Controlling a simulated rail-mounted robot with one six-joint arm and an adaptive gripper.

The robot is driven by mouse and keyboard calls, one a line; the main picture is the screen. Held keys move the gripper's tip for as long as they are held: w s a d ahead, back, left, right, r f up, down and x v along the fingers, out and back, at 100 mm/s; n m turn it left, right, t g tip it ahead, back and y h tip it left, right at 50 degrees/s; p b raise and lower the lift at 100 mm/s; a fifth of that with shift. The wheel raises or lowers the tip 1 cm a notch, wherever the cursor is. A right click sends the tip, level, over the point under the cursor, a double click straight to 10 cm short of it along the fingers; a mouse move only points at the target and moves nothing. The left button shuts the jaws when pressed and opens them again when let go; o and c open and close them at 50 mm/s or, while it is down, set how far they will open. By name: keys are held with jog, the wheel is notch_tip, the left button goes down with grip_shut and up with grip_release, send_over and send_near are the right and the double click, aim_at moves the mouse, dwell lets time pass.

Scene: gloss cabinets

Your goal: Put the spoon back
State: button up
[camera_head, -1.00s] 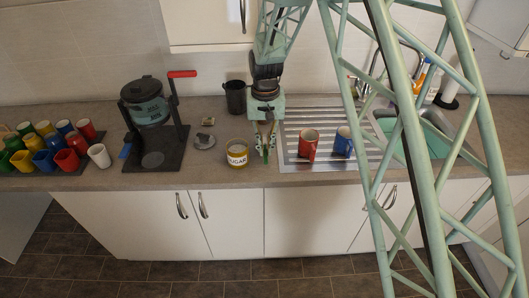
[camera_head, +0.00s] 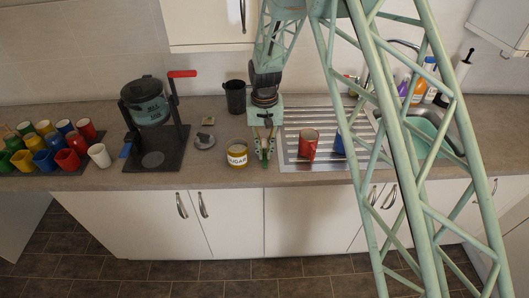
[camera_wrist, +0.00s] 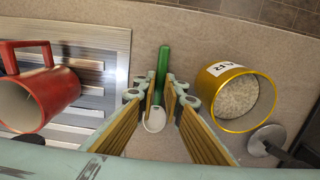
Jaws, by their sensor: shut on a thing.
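The spoon has a green handle (camera_wrist: 163,62) and a pale rounded end (camera_wrist: 155,121). It shows in the wrist view between the fingers of my gripper (camera_wrist: 160,92), which is shut on it. In the head view my gripper (camera_head: 264,151) is low over the counter, between the sugar jar and the metal drainer. The spoon is too small there to make out clearly. The yellow sugar jar (camera_head: 237,160) stands open just left of my gripper; it also shows in the wrist view (camera_wrist: 213,100), with pale sugar inside.
A red mug (camera_head: 307,145) stands on the drainer (camera_head: 290,165) to the right; my arm mostly hides a blue mug (camera_head: 339,143). A dark cup (camera_head: 235,97) stands behind. The coffee press (camera_head: 146,105) is farther left.

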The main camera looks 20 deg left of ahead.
aim_at(265, 155)
jog(key=shift+f, duration=0.25)
jog(key=o, duration=0.8)
jog(key=shift+c, duration=0.2)
jog(key=shift+r, duration=0.2)
notch_tip(265, 155, up, 12)
dwell(0.4)
jog(key=shift+w, duration=0.1)
dwell(0.9)
